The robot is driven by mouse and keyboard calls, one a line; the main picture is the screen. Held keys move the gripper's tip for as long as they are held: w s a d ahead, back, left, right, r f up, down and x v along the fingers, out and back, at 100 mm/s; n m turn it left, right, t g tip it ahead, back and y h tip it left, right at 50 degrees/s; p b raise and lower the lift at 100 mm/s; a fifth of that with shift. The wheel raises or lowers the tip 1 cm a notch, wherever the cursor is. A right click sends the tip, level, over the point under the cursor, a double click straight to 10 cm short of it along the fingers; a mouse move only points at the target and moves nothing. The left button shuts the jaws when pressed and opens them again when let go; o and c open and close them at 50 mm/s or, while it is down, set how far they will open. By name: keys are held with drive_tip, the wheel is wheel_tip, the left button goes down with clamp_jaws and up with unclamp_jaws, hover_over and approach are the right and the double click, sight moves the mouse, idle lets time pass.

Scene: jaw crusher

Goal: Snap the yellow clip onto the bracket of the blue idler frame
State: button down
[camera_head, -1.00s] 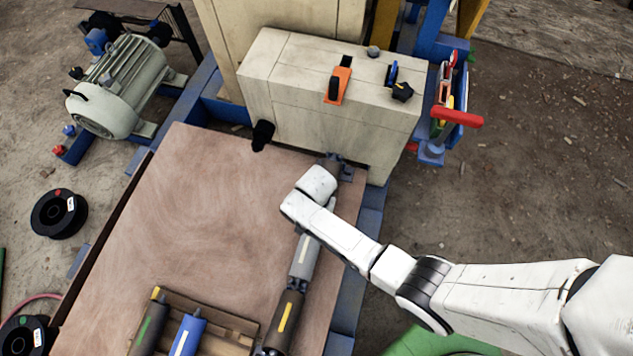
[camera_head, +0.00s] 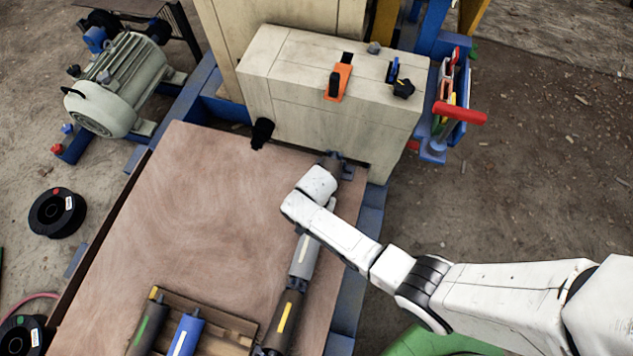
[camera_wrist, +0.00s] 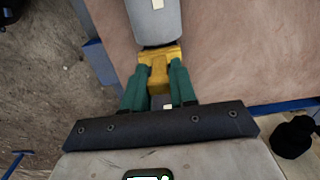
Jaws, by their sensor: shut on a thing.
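In the wrist view, the green fingers of my gripper (camera_wrist: 158,80) are shut on the yellow clip (camera_wrist: 158,56). The clip is at the end of a grey roller (camera_wrist: 155,22); I cannot tell whether it touches or is seated on anything. In the head view, my white wrist hides the fingers and the clip. It is over the right side of the brown board, above the row of rollers (camera_head: 304,258). Blue frame (camera_head: 345,318) runs along the board's right edge. A dark bracket-like part (camera_head: 345,170) shows just beyond my wrist; the clip's bracket is not clearly visible.
A beige housing (camera_head: 325,115) stands close behind my wrist, with an orange clamp (camera_head: 338,83) on top. A black knob (camera_head: 262,133) is at its left. A tray with a blue roller (camera_head: 187,335) lies at the front. The board's middle (camera_head: 205,215) is clear.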

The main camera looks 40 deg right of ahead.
drive_tip(key=shift+f+b, duration=0.35)
drive_tip(key=shift+f, duration=0.2)
drive_tip(key=shift+r, duration=0.2)
drive_tip(key=shift+r+p, duration=0.9)
drive_tip(key=shift+p, duration=0.15)
idle(1.1)
drive_tip(key=shift+f+b, duration=0.75)
drive_tip(key=shift+f, duration=0.3)
drive_tip(key=c, duration=0.8)
unclamp_jaws()
wheel_tip(320, 180, up, 11)
drive_tip(key=p, duration=0.3)
drive_tip(key=shift+f, duration=0.1)
